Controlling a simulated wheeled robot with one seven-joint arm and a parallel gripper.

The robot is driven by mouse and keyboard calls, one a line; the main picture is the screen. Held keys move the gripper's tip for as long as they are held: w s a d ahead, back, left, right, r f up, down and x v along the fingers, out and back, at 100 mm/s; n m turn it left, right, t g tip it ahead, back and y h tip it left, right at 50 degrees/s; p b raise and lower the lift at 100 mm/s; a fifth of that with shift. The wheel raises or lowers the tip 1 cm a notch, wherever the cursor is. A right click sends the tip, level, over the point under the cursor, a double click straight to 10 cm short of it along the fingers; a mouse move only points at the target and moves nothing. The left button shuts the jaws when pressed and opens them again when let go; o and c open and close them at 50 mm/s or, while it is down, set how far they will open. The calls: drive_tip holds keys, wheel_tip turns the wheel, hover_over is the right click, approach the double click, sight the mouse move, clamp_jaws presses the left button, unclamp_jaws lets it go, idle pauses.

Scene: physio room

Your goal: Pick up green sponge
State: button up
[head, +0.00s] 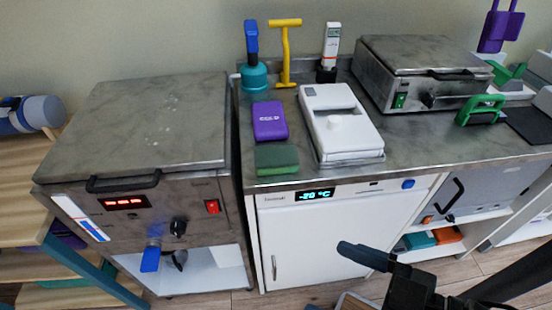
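The green sponge (277,160) lies on the grey metal counter (435,146), close to its front left edge. It is a flat block with a dark green top and a lighter green front side. My gripper (365,258) shows at the lower right, in front of the white cabinet and below the counter top. It is apart from the sponge, to its right and nearer to me. Only one dark finger shows clearly, so its opening cannot be told.
A purple case (270,121) sits just behind the sponge. A white device (340,122) stands close on its right. A metal heating unit (165,125) stands left of the counter. A white cabinet (340,235) with a digital display is below. Teal and yellow tools stand behind.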

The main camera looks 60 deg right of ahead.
drive_tip(key=w+a+r+m+t+y, duration=0.1)
drive_tip(key=w+a+m, duration=0.15)
drive_tip(key=w, duration=0.75)
drive_tip(key=w+a+m, duration=0.2)
drive_tip(key=w+a, duration=0.2)
drive_tip(key=w, duration=0.5)
drive_tip(key=w+a+r+n+g+y, duration=0.1)
drive_tip(key=w+r+n+y, duration=0.4)
drive_tip(key=w, duration=0.4)
drive_tip(key=w+a+r+n+g+y, duration=0.1)
drive_tip(key=w+a+r+n+y, duration=0.15)
drive_tip(key=w+r, duration=0.55)
drive_tip(key=n+g+h, duration=0.6)
drive_tip(key=g+h, duration=0.2)
drive_tip(key=g, duration=0.6)
hover_over(271, 155)
wheel_tip(271, 155, down, 9)
drive_tip(key=shift+w+f+b, duration=0.15)
drive_tip(key=shift+f+b, duration=0.05)
drive_tip(key=shift+b, duration=0.25)
drive_tip(key=shift+d+f, duration=0.1)
drive_tip(key=shift+f, duration=0.1)
drive_tip(key=f, duration=0.7)
drive_tip(key=shift+a+f, duration=0.15)
drive_tip(key=shift+a, duration=0.05)
